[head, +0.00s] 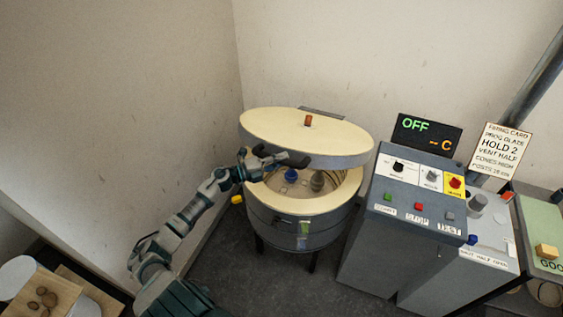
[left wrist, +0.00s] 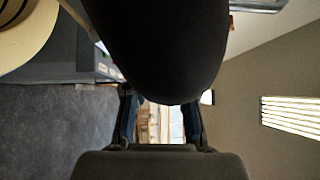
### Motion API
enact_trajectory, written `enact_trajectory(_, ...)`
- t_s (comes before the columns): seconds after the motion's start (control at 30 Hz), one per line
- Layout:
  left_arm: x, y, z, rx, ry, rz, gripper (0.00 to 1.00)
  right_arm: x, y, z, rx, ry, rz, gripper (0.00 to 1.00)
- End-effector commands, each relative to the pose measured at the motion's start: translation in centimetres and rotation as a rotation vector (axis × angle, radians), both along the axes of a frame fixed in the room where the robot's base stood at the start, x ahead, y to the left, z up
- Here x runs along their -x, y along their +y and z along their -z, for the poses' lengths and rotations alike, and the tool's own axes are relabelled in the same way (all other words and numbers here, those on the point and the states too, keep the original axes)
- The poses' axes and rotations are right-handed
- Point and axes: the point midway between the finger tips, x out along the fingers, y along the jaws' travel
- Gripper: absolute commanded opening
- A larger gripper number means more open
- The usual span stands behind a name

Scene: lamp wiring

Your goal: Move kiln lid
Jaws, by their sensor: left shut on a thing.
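The kiln (head: 275,232) is a round grey drum on dark legs with a pale inner rim. Its lid (head: 290,130), a pale disc with a grey edge and an orange knob, is raised and tilted above the opening. A blue pot (head: 291,175) and a grey-brown pot (head: 317,181) show inside. My left gripper (head: 285,158) is at the lid's front left edge and is shut on the lid; the exact grip is hard to see. In the left wrist view, a large dark rounded shape hides much of what lies between the fingers (left wrist: 158,108). My right gripper is out of view.
A grey control cabinet (head: 400,245) stands right of the kiln, with a display (head: 426,134) reading OFF behind it. A firing card (head: 499,150) and a green-topped table are further right. A wooden board lies at lower left. Walls close off the back and left.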

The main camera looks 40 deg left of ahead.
Motion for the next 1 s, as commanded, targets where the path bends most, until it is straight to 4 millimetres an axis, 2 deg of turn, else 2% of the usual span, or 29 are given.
enact_trajectory(0.03,-0.1,0.6,0.0,-0.003,0.001,-0.017,0.28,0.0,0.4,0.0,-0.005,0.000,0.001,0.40)
enact_trajectory(0.1,-0.1,0.7,0.0,-0.002,0.001,-0.018,0.46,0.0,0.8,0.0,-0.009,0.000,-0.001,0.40)
enact_trajectory(0.13,-0.1,0.7,0.0,-0.004,0.002,-0.018,0.52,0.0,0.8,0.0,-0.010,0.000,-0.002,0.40)
enact_trajectory(0.33,-0.2,0.5,-0.1,-0.005,0.002,-0.019,0.52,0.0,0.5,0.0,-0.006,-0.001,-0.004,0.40)
enact_trajectory(0.43,-0.1,0.6,0.0,-0.005,0.002,-0.019,0.52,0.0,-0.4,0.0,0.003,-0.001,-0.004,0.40)
enact_trajectory(0.53,0.4,1.0,0.2,-0.005,0.004,-0.019,0.52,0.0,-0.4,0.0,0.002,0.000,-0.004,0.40)
enact_trajectory(0.67,2.3,2.2,0.4,-0.005,0.007,-0.020,0.52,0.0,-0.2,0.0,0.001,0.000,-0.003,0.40)
enact_trajectory(1.0,8.4,6.0,0.6,-0.004,0.005,-0.020,0.52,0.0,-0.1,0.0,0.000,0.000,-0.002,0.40)
